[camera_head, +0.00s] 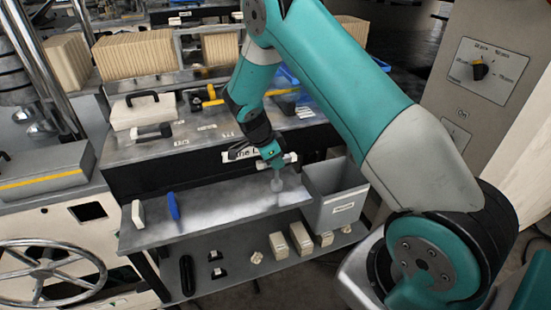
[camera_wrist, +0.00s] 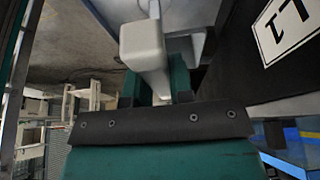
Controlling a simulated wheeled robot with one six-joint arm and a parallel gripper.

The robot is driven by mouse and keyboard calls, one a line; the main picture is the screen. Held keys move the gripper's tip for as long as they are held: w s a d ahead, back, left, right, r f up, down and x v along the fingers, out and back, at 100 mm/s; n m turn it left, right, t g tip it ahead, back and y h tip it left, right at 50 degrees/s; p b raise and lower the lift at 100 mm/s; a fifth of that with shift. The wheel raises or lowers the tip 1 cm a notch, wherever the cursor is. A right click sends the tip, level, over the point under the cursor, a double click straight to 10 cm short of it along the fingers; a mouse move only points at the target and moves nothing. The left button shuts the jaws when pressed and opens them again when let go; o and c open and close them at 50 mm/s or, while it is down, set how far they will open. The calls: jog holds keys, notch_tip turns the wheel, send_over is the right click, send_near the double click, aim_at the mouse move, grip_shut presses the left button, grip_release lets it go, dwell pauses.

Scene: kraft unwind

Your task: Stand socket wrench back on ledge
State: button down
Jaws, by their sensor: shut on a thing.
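My gripper (camera_head: 276,162) is shut on a pale grey piece, which I take to be the socket wrench (camera_head: 277,184). The wrench points down from the jaws, roughly upright, over the right part of the grey metal ledge (camera_head: 215,212). I cannot tell whether its lower end touches the ledge. In the wrist view the wrench (camera_wrist: 143,45) shows as a blocky grey end with a narrower neck running between the teal fingers of my gripper (camera_wrist: 158,88). The part inside the jaws is hidden.
A grey bin (camera_head: 334,212) stands just right of the ledge. A blue-handled item (camera_head: 173,206) and a white block (camera_head: 138,214) stand at the ledge's left end. The ledge's middle is clear. A lower shelf (camera_head: 235,275) holds several small items. A dark labelled panel (camera_head: 200,165) rises behind.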

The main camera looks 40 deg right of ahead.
jog(key=shift+f, duration=0.1)
jog(key=c, duration=1)
grip_release()
jog(key=s+a+r+n+t+y+b, duration=0.1)
jog(key=s+a+r+n+b, duration=0.1)
jog(key=a+r+n, duration=0.45)
jog(key=s+a+r+n+y+b, duration=0.1)
jog(key=a+r+b, duration=0.15)
jog(key=r, duration=0.65)
jog(key=s+a+r+n+y, duration=0.3)
jog(key=s+a+n, duration=0.4)
jog(key=s+n, duration=0.3)
jog(key=s+a+r+n+y, duration=0.3)
jog(key=s+a+n, duration=0.5)
jog(key=s+n, duration=0.3)
jog(key=s, duration=0.4)
jog(key=shift+s+r+y, duration=0.2)
jog(key=shift+r+y, duration=0.1)
